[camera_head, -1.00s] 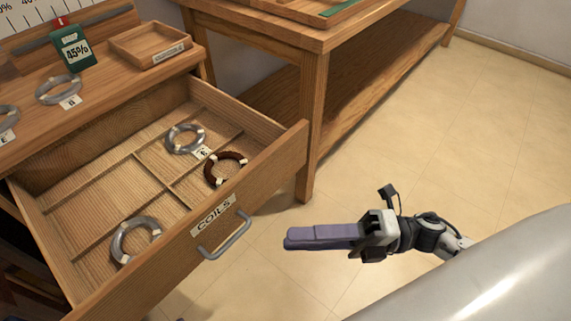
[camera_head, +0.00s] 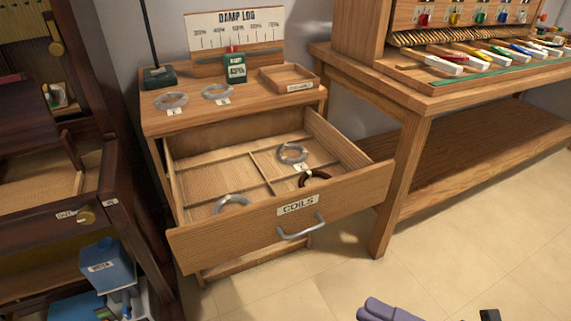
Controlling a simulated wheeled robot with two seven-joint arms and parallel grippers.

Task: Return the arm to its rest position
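My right gripper (camera_head: 388,311) shows only at the bottom edge, right of centre. Its purple fingers are cut off by the frame, and I cannot tell whether they are apart or together. It is over the floor, in front of the table and to the right of the open drawer, clear of both. Nothing held shows at the visible part. My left gripper is not in view.
The drawer labelled COILS (camera_head: 350,200) stands open, with grey coils (camera_head: 292,154) and a brown coil (camera_head: 316,180) inside. A wooden table (camera_head: 440,103) is at right, a dark cabinet (camera_head: 125,190) at left. The floor (camera_head: 480,240) at right is clear.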

